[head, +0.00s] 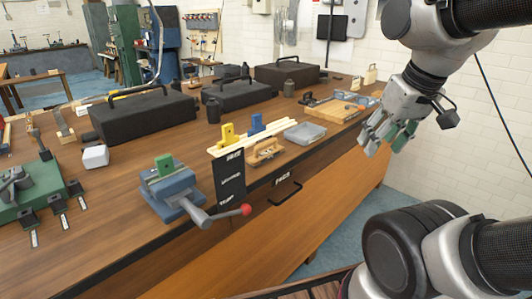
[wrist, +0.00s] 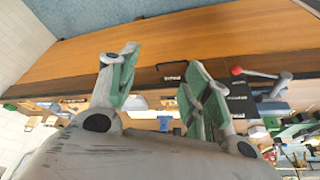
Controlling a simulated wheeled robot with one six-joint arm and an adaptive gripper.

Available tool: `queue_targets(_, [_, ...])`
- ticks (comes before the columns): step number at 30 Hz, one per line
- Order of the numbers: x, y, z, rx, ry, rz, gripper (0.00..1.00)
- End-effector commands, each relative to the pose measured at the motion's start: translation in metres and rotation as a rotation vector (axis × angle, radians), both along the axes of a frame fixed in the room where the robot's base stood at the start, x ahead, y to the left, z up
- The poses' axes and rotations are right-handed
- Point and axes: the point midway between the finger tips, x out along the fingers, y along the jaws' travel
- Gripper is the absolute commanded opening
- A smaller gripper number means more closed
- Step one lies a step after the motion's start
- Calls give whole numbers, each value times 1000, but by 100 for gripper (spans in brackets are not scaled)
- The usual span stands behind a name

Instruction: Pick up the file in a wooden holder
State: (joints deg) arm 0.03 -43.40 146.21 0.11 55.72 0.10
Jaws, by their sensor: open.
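My gripper (head: 390,138) is open and empty at the right of the head view, in the air beyond the front edge of the workbench. Its two green-padded fingers stand apart in the wrist view (wrist: 163,90). A small wooden holder (head: 264,152) sits near the bench's front edge, left of my gripper and well apart from it. Small pieces show in it, but I cannot tell whether one is the file. A flat wooden tray (head: 335,110) with tools lies farther back. The wrist view is tilted, and I cannot make out the file there.
The wooden workbench (head: 120,235) carries a blue vise (head: 175,190) with a red-tipped handle, a grey bin (head: 305,133), yellow and blue clamps, and several black toolboxes (head: 145,118). A black label sheet (head: 230,178) hangs at the front edge. The floor before the bench is clear.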

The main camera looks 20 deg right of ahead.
Motion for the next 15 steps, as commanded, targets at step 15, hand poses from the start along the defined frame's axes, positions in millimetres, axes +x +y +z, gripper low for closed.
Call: queue_targets(15, [5, 4, -13, 0, 66, 17, 25])
